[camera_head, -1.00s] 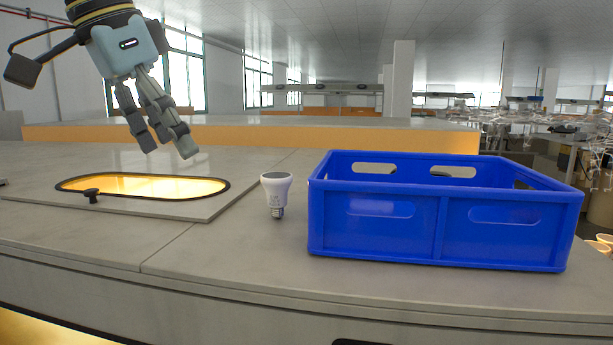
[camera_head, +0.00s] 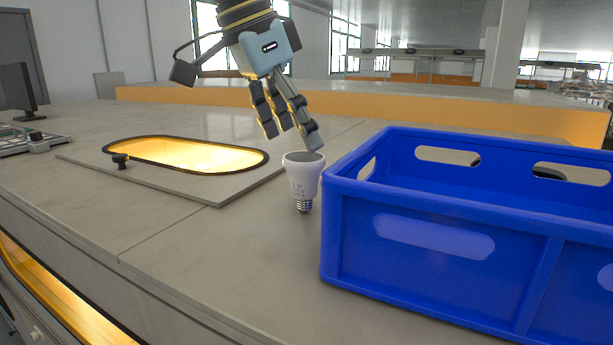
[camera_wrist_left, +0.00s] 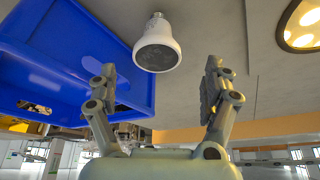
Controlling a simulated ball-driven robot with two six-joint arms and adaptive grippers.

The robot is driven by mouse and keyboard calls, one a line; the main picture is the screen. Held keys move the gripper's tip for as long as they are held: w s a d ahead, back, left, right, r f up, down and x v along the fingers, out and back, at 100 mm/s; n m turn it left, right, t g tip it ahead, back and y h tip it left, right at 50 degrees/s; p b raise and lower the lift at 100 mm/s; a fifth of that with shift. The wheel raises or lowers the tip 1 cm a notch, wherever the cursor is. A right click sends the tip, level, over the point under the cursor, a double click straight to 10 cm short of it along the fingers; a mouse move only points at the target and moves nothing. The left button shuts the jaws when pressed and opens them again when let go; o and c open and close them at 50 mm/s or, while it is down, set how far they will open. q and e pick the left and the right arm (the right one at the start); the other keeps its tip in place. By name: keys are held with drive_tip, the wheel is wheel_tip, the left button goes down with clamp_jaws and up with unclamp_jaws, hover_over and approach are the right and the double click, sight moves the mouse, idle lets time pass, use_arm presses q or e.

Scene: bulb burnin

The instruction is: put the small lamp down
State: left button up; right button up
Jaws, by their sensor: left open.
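The small lamp (camera_head: 303,180) is a white bulb with a dark flat face on top and a metal screw base. It stands base down on the grey worktop, just left of the blue crate. In the left wrist view the lamp (camera_wrist_left: 157,45) shows whole, beyond the fingertips and apart from them. My left gripper (camera_head: 292,140) is open and empty, above and slightly behind the lamp in the head view. In the left wrist view its two fingers (camera_wrist_left: 163,85) are spread wide. My right gripper is in neither view.
The blue crate (camera_head: 432,237) stands close to the right of the lamp. A lit oval opening (camera_head: 190,154) with a dark rim and a black knob (camera_head: 121,161) lies in a raised plate to the left. Bare worktop (camera_head: 215,245) lies in front of the lamp.

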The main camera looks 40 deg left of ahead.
sight(300, 157)
use_arm(q)
drive_tip(key=x, duration=0.5)
drive_tip(key=shift+s+d+f+b, duration=0.1)
drive_tip(key=shift+s+f+b, duration=0.05)
drive_tip(key=shift+s+b, duration=0.25)
drive_tip(key=shift+w+d+f, duration=0.1)
drive_tip(key=shift+w+f, duration=0.05)
drive_tip(key=shift+w, duration=0.05)
drive_tip(key=shift+s, duration=0.1)
drive_tip(key=shift+c, duration=0.6)
drive_tip(key=c, duration=1.1)
